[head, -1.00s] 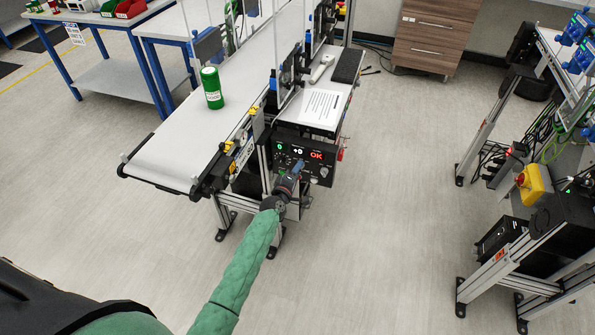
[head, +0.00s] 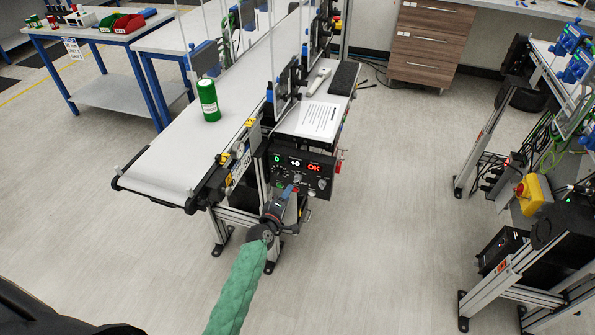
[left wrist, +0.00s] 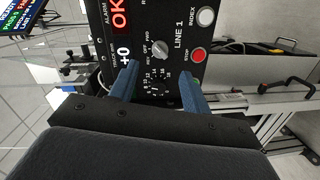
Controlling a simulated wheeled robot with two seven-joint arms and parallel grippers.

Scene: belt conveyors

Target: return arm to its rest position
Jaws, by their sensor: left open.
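My left arm, in a green sleeve, reaches up from the bottom of the head view. My left gripper (head: 290,192) is in front of the lower part of the black control panel (head: 318,172). In the left wrist view my left gripper (left wrist: 160,85) shows two blue fingers spread apart with nothing between them. Behind them the control panel (left wrist: 178,12) shows a lit red OK, a grey selector knob, a lower dial, a white INDEX button and a red STOP button. I cannot tell whether a fingertip touches the panel. My right gripper is not in view.
A green canister (head: 209,100) stands upright on the white belt conveyor (head: 165,165). A paper sheet (head: 318,119) and a black pad lie on the shelf behind the panel. A machine frame (head: 500,285) with a yellow box stands at the right. The floor between is clear.

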